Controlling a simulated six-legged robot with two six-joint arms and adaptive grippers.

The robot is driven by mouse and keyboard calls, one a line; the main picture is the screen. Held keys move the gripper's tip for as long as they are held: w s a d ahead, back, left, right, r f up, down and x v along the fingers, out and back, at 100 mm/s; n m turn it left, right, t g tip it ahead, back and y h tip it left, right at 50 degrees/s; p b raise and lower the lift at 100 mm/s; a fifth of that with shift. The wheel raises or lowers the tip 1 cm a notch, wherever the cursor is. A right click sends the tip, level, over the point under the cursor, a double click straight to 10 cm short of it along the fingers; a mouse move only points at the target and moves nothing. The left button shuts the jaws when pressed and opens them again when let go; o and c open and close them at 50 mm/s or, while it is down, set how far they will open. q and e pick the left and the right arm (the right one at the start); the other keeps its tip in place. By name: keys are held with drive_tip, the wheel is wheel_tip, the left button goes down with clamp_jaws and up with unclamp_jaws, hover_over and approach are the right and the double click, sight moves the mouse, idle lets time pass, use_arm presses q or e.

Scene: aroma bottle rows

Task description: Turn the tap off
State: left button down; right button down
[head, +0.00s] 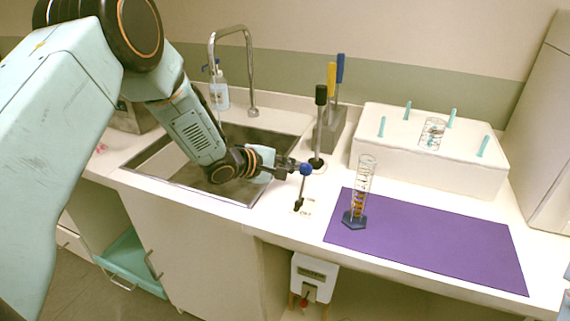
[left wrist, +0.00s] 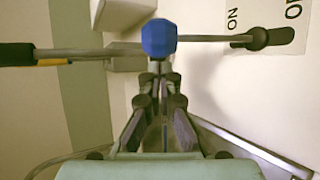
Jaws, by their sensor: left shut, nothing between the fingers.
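The chrome tap (head: 248,60) arches over the sink at the back. A lever with a blue knob (head: 305,169) stands on a labelled plate (head: 301,208) on the counter right of the sink. In the left wrist view the blue knob (left wrist: 158,38) is just beyond my fingertips, and its rod runs right to a black base (left wrist: 268,39) beside printed letters. My left gripper (head: 288,167) is shut and empty, its tips close to the knob's left side. I cannot tell whether they touch it. My right gripper is not in view.
A taller black-topped lever (head: 320,95) stands behind, near a grey block (head: 331,132) with blue and yellow handles. A glass cylinder (head: 360,190) stands on the purple mat (head: 440,240). A white box (head: 390,160) is behind it. The sink (head: 235,197) lies under my arm.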

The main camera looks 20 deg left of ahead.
use_arm(q)
drive_tip(key=shift+s+d+r, duration=0.25)
drive_tip(key=shift+s+d, duration=0.15)
drive_tip(key=shift+d, duration=0.15)
drive_tip(key=shift+a+f, duration=0.1)
drive_tip(key=shift+a, duration=0.05)
drive_tip(key=shift+b, duration=0.3)
drive_tip(key=shift+t, duration=0.4)
drive_tip(key=shift+s+b, duration=0.25)
drive_tip(key=shift+b, duration=0.05)
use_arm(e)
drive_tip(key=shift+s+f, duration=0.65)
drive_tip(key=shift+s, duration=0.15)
